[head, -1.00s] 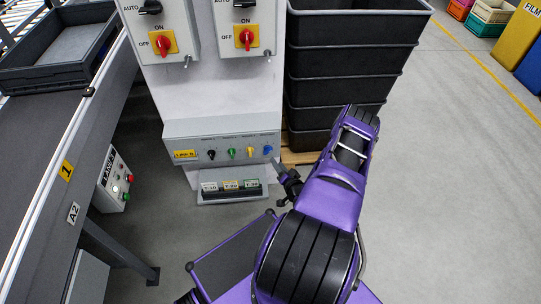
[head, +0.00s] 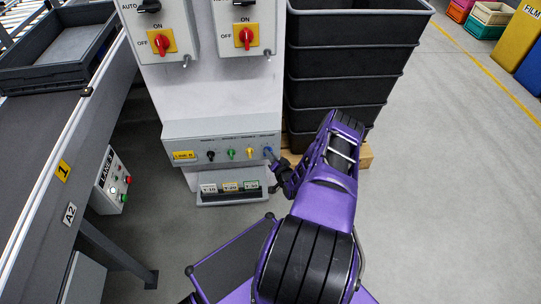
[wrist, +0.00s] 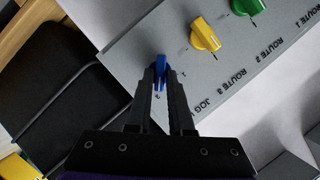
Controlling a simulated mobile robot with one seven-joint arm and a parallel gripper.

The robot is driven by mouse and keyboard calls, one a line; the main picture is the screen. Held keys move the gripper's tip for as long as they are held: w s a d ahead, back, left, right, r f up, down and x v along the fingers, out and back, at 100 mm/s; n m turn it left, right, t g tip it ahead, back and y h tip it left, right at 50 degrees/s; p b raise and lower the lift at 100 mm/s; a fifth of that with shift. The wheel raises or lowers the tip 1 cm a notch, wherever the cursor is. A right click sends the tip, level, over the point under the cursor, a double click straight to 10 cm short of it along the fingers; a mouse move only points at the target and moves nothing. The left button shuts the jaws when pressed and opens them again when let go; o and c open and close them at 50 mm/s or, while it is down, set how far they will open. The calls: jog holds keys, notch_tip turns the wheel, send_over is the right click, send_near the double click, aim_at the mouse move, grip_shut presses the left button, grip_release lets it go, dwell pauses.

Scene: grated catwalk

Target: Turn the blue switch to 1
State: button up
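The blue switch (head: 267,151) is the rightmost of several small knobs on the sloped grey control box (head: 222,135). In the wrist view the blue switch (wrist: 160,62) stands between the two fingertips of my gripper (wrist: 160,76). The black fingers flank the knob closely on both sides, with a narrow gap between them further back. They appear shut on it. In the head view my gripper (head: 276,166) reaches the box from the right. The fingers hide part of the switch and its surroundings.
The yellow knob (head: 249,153), green knob (head: 231,154) and black knob (head: 211,155) sit left of the blue one. Stacked black crates (head: 345,75) on a pallet stand close behind my arm. A conveyor (head: 45,150) runs along the left. Floor at the right is clear.

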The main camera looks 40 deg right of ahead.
grip_shut()
jog(key=shift+w+a+n+g+h, duration=0.2)
jog(key=shift+n+g+h, duration=0.5)
jog(key=shift+n+h, duration=0.95)
jog(key=shift+w+a+n+g+h, duration=0.1)
jog(key=shift+a+n+g+h, duration=0.45)
jog(key=shift+n, duration=1.85)
jog(key=shift+w+n+g+h, duration=0.15)
jog(key=shift+n+g+h, duration=0.7)
jog(key=shift+n+h, duration=0.9)
jog(key=shift+n+y, duration=0.25)
jog(key=shift+n, duration=0.15)
jog(key=o, duration=0.5)
grip_release()
